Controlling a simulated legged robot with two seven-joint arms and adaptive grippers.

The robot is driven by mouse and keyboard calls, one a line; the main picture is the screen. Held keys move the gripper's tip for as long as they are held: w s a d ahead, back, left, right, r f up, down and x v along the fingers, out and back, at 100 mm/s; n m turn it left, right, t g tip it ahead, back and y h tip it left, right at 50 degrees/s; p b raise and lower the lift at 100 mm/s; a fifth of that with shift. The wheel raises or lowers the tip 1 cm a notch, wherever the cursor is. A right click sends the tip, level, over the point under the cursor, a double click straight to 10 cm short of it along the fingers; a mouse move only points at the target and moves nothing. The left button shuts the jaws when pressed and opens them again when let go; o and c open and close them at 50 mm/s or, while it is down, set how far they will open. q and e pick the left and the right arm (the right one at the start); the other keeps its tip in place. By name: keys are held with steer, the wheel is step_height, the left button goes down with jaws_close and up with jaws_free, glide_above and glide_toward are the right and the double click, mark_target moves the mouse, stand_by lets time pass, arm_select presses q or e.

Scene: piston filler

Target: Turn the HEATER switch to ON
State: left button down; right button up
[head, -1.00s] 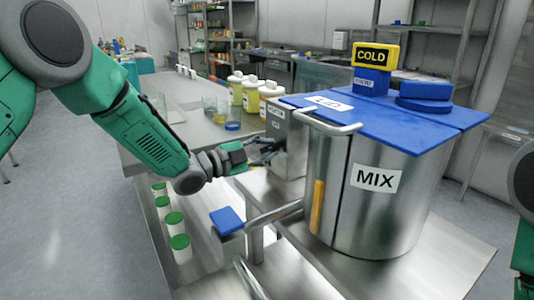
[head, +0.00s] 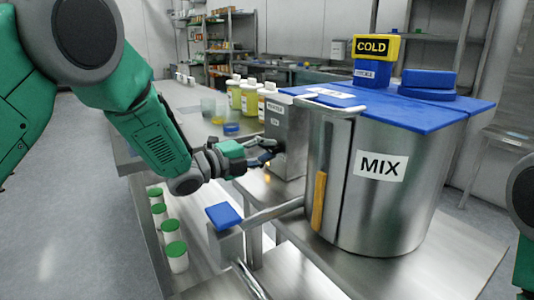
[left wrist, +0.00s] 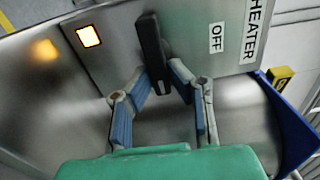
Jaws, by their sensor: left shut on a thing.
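The heater box (head: 288,130) is a grey metal box left of the MIX tank. In the left wrist view its face (left wrist: 205,70) carries a HEATER label (left wrist: 256,30) and an OFF label (left wrist: 216,38). A black switch handle (left wrist: 153,48) stands out from it, and a square lamp (left wrist: 88,36) glows orange-white. My left gripper (head: 268,153) is at the box's front. In the left wrist view its fingertips (left wrist: 163,80) are closed on the handle's lower end. No ON label is visible. My right gripper is out of view.
The MIX tank (head: 345,210) with its blue lid (head: 425,112) stands close to the right of the heater box. A blue pad (head: 223,216) on a metal arm sits below my left arm. Several green-capped jars (head: 174,250) stand lower left. Yellow bottles (head: 249,98) are behind.

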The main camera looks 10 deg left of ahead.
arm_select(q)
steer(key=shift+f, duration=0.2)
steer(key=c, duration=1.5)
jaws_free()
steer(key=shift+d, duration=0.1)
steer(key=shift+c, duration=0.2)
steer(key=shift+s+a+r, duration=0.1)
steer(key=shift+s+a, duration=0.2)
steer(key=shift+a, duration=0.1)
steer(key=v, duration=1.1)
steer(key=shift+d, duration=0.1)
